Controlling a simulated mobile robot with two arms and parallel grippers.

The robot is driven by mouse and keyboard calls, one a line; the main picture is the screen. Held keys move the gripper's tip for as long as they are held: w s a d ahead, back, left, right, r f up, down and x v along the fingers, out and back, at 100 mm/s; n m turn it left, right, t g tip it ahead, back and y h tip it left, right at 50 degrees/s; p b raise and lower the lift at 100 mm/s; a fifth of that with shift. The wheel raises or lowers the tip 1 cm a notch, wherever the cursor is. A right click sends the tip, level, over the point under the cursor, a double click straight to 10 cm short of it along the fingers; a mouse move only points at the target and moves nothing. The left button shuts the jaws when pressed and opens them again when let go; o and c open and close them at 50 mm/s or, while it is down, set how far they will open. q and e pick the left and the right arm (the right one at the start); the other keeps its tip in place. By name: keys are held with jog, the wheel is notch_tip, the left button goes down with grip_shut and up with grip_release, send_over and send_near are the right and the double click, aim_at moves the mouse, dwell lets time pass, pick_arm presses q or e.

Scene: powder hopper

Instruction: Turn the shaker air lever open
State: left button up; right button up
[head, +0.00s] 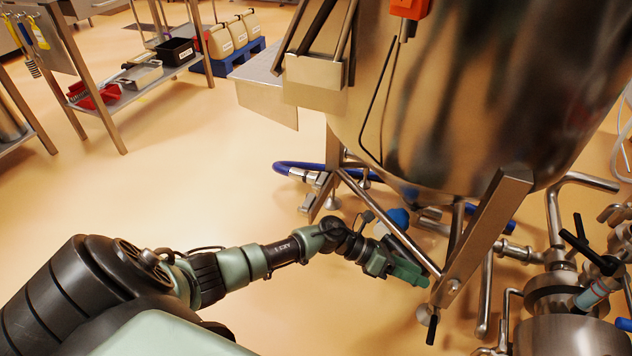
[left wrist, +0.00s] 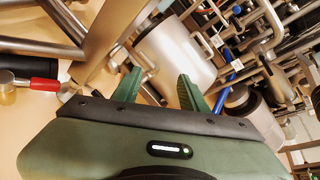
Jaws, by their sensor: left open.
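The steel hopper (head: 450,100) fills the upper right of the head view, on steel legs. My left gripper (head: 416,272) is under it, beside a slanted leg brace. In the left wrist view its two green fingers (left wrist: 160,82) stand apart with nothing held between them. A red-handled lever (left wrist: 44,84) on a metal fitting shows at the left of that view, outside the fingers and apart from them. It looks like an air lever, but I see no label. I cannot pick it out in the head view. My right gripper is not in view.
A thick steel leg (head: 485,240) stands right of my left gripper. Steel pipes and a black-handled valve (head: 590,245) crowd the lower right. A blue hose (head: 300,166) runs behind the legs. The floor (head: 220,180) to the left is clear.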

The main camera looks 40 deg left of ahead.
pick_arm(q)
jog(key=s+a+f+n+t+y+p, duration=0.25)
jog(key=a+n+t+y+p, duration=0.45)
jog(key=n+p, duration=0.8)
jog(key=s+a+f+n+g+y+p, duration=0.2)
jog(key=s+a+f+n, duration=0.1)
jog(key=s+n, duration=0.4)
jog(key=s+a+f+n+g+y+p, duration=0.2)
jog(key=s+a+f+n+p, duration=0.1)
jog(key=s+n, duration=0.5)
jog(key=shift+s+a+f+g, duration=0.3)
jog(key=shift+s+a, duration=0.1)
jog(key=shift+s, duration=0.25)
jog(key=shift+c, duration=0.3)
